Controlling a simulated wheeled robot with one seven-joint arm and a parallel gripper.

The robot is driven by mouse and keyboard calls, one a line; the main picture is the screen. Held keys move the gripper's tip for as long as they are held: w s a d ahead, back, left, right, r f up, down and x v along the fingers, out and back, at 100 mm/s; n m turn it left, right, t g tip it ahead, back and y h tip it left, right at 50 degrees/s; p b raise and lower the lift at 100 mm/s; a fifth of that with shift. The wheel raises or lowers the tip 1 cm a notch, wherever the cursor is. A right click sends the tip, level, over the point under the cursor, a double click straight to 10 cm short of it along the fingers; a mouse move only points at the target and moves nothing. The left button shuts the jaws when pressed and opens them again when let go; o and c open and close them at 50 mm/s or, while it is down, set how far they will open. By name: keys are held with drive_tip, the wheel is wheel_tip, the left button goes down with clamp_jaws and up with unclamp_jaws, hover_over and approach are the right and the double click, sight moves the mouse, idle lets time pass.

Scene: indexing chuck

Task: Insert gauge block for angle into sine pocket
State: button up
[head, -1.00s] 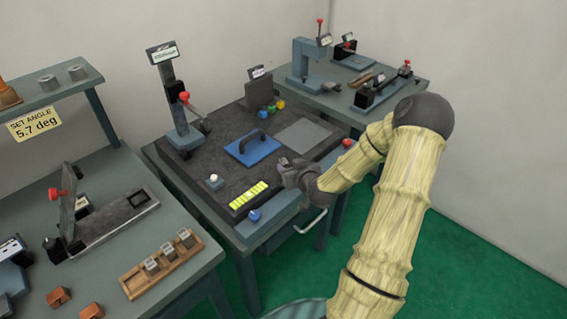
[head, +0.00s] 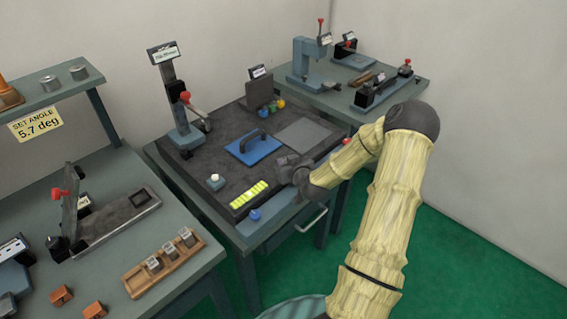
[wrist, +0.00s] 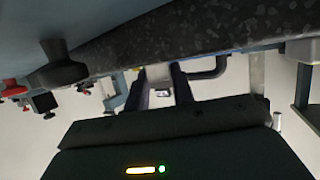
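Three grey gauge blocks with small labels stand in a wooden tray on the left bench: a left block (head: 154,264), a middle block (head: 170,250) and a right block (head: 187,237). Behind them a dark sine fixture (head: 105,222) has a square recess (head: 140,198) at its right end, which looks like the sine pocket. My gripper (head: 286,166) is over the front right of the middle bench, far from the blocks. In the wrist view its two dark fingers (wrist: 160,88) are apart, with nothing visibly held.
A yellow sign (head: 37,123) reads "SET ANGLE 5.7 deg". The middle bench holds a blue plate with a handle (head: 254,148), a yellow-green strip (head: 249,195) and a post with a red-knobbed lever (head: 180,105). Orange blocks (head: 61,295) sit at the left bench's front. Green floor separates the benches' fronts.

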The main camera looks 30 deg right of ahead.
drive_tip(key=shift+a, duration=0.1)
clamp_jaws()
drive_tip(key=shift+r, duration=0.1)
wheel_tip(320, 180, up, 9)
drive_tip(key=shift+r, duration=0.15)
drive_tip(key=shift+s+r, duration=0.1)
drive_tip(key=shift+r, duration=0.2)
idle(0.5)
